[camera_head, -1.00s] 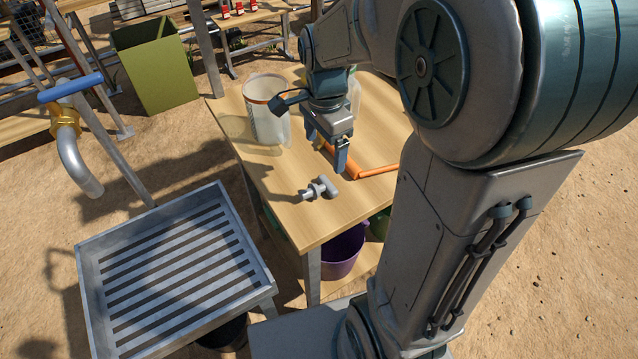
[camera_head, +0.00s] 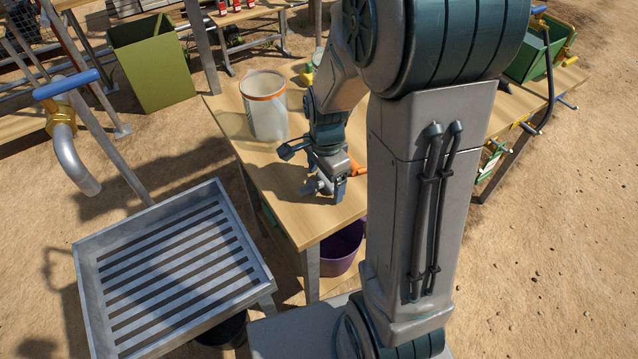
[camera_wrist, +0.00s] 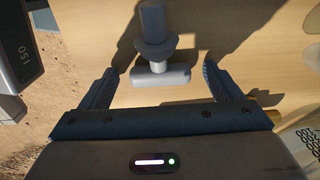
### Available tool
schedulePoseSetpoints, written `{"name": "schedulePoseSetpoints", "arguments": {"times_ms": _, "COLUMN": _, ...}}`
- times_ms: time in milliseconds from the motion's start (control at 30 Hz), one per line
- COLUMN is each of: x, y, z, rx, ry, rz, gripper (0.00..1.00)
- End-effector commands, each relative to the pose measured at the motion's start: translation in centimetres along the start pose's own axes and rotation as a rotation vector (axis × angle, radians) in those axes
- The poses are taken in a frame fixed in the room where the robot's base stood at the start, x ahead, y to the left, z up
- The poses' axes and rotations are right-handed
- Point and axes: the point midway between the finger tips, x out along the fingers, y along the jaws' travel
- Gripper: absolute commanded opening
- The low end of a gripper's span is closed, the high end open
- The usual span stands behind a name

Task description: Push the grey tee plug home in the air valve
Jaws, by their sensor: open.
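The grey tee plug (camera_wrist: 160,75) lies on the wooden table, its crossbar between my fingers' tips in the wrist view and its stem pointing away from my palm. In the head view the plug (camera_head: 312,187) is mostly hidden by my gripper. My gripper (camera_wrist: 153,82) is open around the plug's crossbar, with a gap on each side. My gripper (camera_head: 333,192) also shows low over the table's near end in the head view. I cannot make out an air valve for certain.
A clear container with an orange rim (camera_head: 265,105) stands on the table (camera_head: 255,165) behind my gripper. An orange object (camera_head: 358,169) lies close to the right of it. A slatted metal tray (camera_head: 86,285) is at the left, below a blue-handled tap (camera_head: 66,85).

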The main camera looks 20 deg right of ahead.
Motion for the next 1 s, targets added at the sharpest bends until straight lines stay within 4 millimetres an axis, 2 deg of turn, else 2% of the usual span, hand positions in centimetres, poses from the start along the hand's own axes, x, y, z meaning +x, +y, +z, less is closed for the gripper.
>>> {"name": "schedulePoseSetpoints", "arguments": {"times_ms": 100, "x": 0.0, "y": 0.0, "z": 0.0, "rx": 0.0, "ry": 0.0, "rz": 0.0, "gripper": 0.83}}
{"name": "schedulePoseSetpoints", "arguments": {"times_ms": 267, "x": -0.1, "y": 0.0, "z": 0.0, "rx": 0.0, "ry": 0.0, "rz": 0.0, "gripper": 0.38}}
{"name": "schedulePoseSetpoints", "arguments": {"times_ms": 300, "x": -0.1, "y": 0.0, "z": 0.0, "rx": 0.0, "ry": 0.0, "rz": 0.0, "gripper": 0.36}}
{"name": "schedulePoseSetpoints", "arguments": {"times_ms": 667, "x": -0.4, "y": -0.1, "z": 0.0, "rx": 0.0, "ry": 0.001, "rz": -0.002, "gripper": 0.36}}
{"name": "schedulePoseSetpoints", "arguments": {"times_ms": 867, "x": -2.5, "y": -0.1, "z": 0.0, "rx": 0.0, "ry": 0.001, "rz": -0.006, "gripper": 0.36}}
{"name": "schedulePoseSetpoints", "arguments": {"times_ms": 967, "x": -4.6, "y": -0.1, "z": 0.0, "rx": 0.0, "ry": 0.002, "rz": -0.008, "gripper": 0.36}}
{"name": "schedulePoseSetpoints", "arguments": {"times_ms": 1000, "x": -4.9, "y": 0.7, "z": -0.8, "rx": 0.006, "ry": 0.002, "rz": -0.006, "gripper": 0.36}}
